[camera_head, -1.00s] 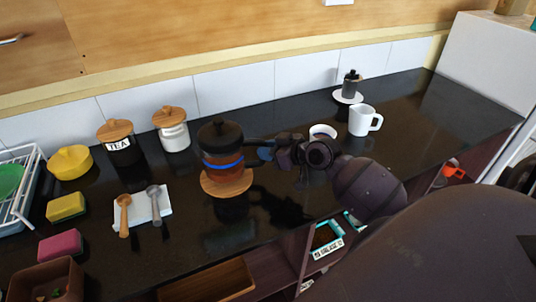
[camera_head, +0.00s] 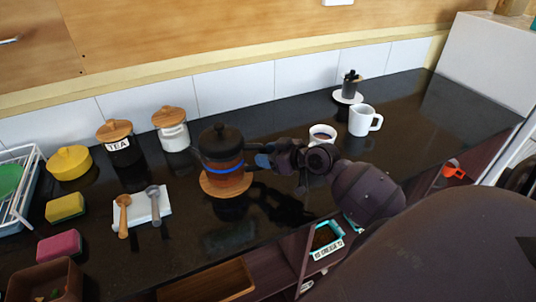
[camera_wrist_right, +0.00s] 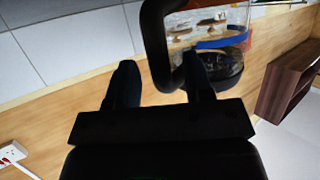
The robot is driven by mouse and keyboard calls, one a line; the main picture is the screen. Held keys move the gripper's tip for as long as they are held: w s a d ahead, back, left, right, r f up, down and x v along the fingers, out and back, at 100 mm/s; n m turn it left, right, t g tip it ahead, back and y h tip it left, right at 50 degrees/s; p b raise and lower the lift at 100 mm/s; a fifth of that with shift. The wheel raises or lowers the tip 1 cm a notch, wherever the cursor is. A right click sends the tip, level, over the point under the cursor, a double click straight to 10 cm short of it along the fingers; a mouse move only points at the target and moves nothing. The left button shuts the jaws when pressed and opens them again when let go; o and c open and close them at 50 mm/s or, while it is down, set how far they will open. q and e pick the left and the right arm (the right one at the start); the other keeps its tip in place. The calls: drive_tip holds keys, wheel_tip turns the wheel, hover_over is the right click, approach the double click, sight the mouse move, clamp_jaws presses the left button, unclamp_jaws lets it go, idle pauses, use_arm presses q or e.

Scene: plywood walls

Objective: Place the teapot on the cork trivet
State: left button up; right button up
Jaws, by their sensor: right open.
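The teapot (camera_head: 222,163) has a dark lid, a clear body with amber contents and a blue band. It stands upright on the round cork trivet (camera_head: 230,195), which shows around its base. My right gripper (camera_head: 262,159) is to the right of the teapot, at its handle side. In the right wrist view the dark handle (camera_wrist_right: 158,42) lies between and close to the open fingers of my right gripper (camera_wrist_right: 160,82), nearer the right finger. Whether a finger touches it I cannot tell. My left gripper is in neither view.
A cup (camera_head: 322,135) of dark liquid stands just behind my right arm, with a white mug (camera_head: 364,121) farther right. A tea canister (camera_head: 120,145) and a white jar (camera_head: 173,131) stand back left.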

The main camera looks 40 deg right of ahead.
drive_tip(key=shift+r, duration=0.1)
drive_tip(key=shift+s+r, duration=0.1)
drive_tip(key=shift+s, duration=0.05)
drive_tip(key=v, duration=1.1)
drive_tip(key=shift+s+d+b, duration=0.15)
drive_tip(key=shift+s+b, duration=0.15)
drive_tip(key=shift+r, duration=0.1)
